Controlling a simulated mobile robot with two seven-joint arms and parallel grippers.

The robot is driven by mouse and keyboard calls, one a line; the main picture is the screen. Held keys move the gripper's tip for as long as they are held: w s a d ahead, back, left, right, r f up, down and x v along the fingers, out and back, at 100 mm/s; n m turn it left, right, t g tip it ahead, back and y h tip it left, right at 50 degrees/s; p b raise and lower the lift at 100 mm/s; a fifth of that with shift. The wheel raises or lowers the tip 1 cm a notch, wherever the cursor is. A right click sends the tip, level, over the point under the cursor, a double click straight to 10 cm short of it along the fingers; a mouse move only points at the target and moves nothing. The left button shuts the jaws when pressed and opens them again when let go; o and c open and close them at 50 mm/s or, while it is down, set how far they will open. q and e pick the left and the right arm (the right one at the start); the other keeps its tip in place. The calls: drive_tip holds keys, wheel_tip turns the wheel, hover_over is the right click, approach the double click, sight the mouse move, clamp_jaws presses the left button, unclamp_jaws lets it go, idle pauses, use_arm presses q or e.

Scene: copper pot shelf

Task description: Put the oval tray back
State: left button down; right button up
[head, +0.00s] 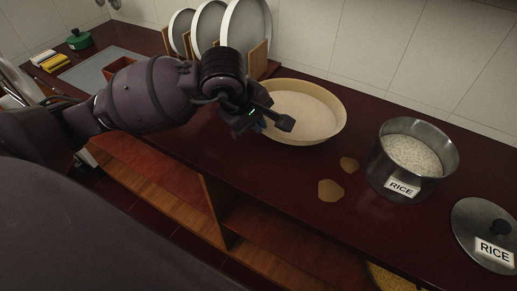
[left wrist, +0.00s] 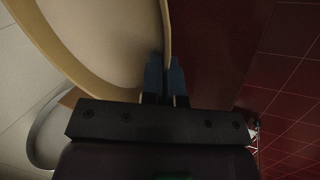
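The oval tray (head: 318,105) is cream-coloured with a raised rim. It is on the dark red counter, right of the plate rack (head: 258,58), and looks level. My left gripper (head: 272,122) is at the tray's near left edge. In the left wrist view the blue fingertips (left wrist: 165,78) are close together on either side of the tray's rim (left wrist: 166,35), pinching it. The tray's pale inside (left wrist: 110,35) fills the upper left there. The gripper and wrist hide part of the tray's left side in the head view. My right gripper is not in view.
White plates (head: 245,28) stand upright in the wooden rack behind my arm. A metal rice pot (head: 418,158) and its lid (head: 478,225) are to the right. Two brown patches (head: 330,190) lie on the counter before the tray. A tiled wall (head: 400,50) runs behind.

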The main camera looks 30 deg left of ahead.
use_arm(q)
hover_over(261, 156)
drive_tip(key=s, duration=0.1)
drive_tip(key=f, duration=0.4)
drive_tip(key=shift+a+f, duration=0.3)
drive_tip(key=shift+f, duration=0.1)
wheel_tip(261, 156, down, 4)
drive_tip(key=shift+f+b, duration=0.15)
drive_tip(key=shift+b, duration=0.5)
drive_tip(key=shift+f, duration=0.2)
drive_tip(key=c, duration=1.4)
unclamp_jaws()
drive_tip(key=shift+s, duration=0.1)
drive_tip(key=shift+o, duration=0.2)
